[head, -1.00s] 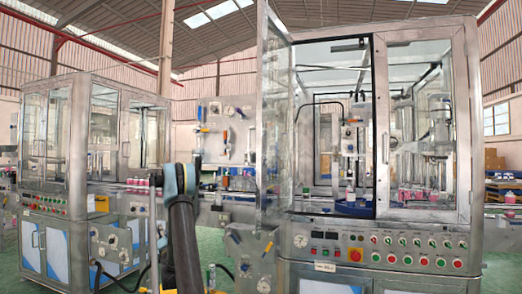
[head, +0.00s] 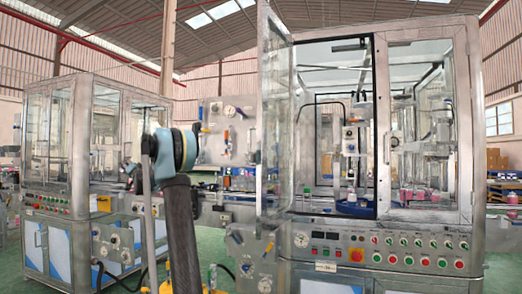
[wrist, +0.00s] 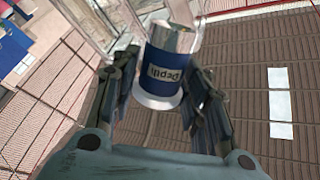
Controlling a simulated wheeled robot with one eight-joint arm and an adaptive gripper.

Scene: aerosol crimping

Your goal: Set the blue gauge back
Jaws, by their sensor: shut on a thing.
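The blue gauge (wrist: 171,72) is a blue cylinder with a white label reading "Depth", a pale flange at its near end and a silvery part at its far end. In the wrist view my gripper (wrist: 160,85) is shut on it, with a dark finger on each side. The gauge looks tilted in that view. In the head view I cannot make out the gauge or my fingers; my arm stands in front of the scene left of centre.
A grey tool board (head: 228,145) with a dial and hanging tools stands behind my arm. A glass-walled machine (head: 425,150) with a button panel (head: 400,252) is at the right, its door open. Another glass cabinet (head: 50,145) stands at the left.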

